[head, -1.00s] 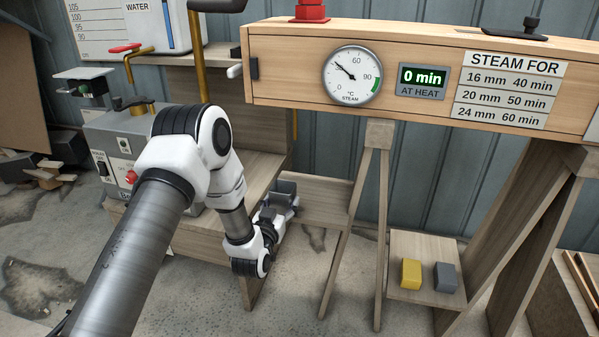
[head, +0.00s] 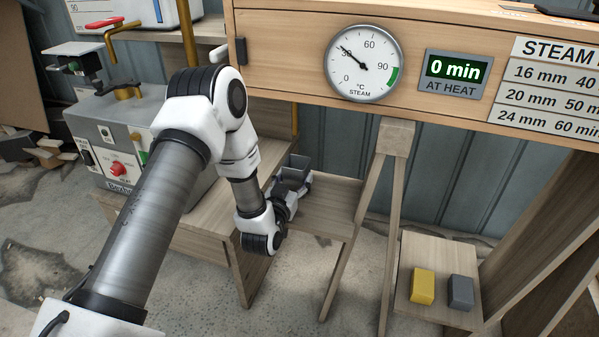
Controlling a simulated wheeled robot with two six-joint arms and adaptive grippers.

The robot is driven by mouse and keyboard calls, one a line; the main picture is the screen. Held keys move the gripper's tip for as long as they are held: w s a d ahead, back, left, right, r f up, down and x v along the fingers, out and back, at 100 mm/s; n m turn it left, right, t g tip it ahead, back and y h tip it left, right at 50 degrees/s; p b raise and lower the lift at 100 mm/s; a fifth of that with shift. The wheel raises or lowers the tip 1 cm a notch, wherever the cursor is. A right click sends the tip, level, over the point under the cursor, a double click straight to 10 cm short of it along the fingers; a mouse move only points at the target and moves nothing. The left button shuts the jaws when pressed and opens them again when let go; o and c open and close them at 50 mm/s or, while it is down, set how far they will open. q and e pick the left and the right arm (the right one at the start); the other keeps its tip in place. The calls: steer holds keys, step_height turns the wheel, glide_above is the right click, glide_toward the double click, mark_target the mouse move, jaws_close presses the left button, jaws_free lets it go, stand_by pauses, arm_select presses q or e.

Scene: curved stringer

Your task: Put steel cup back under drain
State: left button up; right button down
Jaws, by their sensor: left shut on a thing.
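My left gripper (head: 290,188) is shut on a grey, open-topped cup (head: 294,172), which looks upright. My gripper and wrist hide part of the cup. It is over or at the left part of the low wooden shelf (head: 335,205) below the steam box; I cannot tell whether it touches the shelf. A thin brass pipe (head: 295,119) hangs below the box just above the cup; I cannot tell whether it is the drain. My right gripper is not in view.
The wooden steam box (head: 290,70) with its gauge (head: 363,63) spans the top, on trestle legs (head: 395,170). A grey boiler unit (head: 125,140) stands at left. A yellow block (head: 423,286) and a grey block (head: 460,292) lie on a low right shelf (head: 430,250).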

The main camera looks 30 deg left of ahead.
arm_select(q)
steer(key=shift+s+d+r, duration=0.15)
steer(key=shift+s+r, duration=0.1)
steer(key=shift+s, duration=0.25)
steer(key=shift+f, duration=0.3)
steer(key=o, duration=1.5)
steer(key=shift+w, duration=0.15)
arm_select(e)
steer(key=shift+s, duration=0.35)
arm_select(q)
steer(key=shift+r, duration=0.1)
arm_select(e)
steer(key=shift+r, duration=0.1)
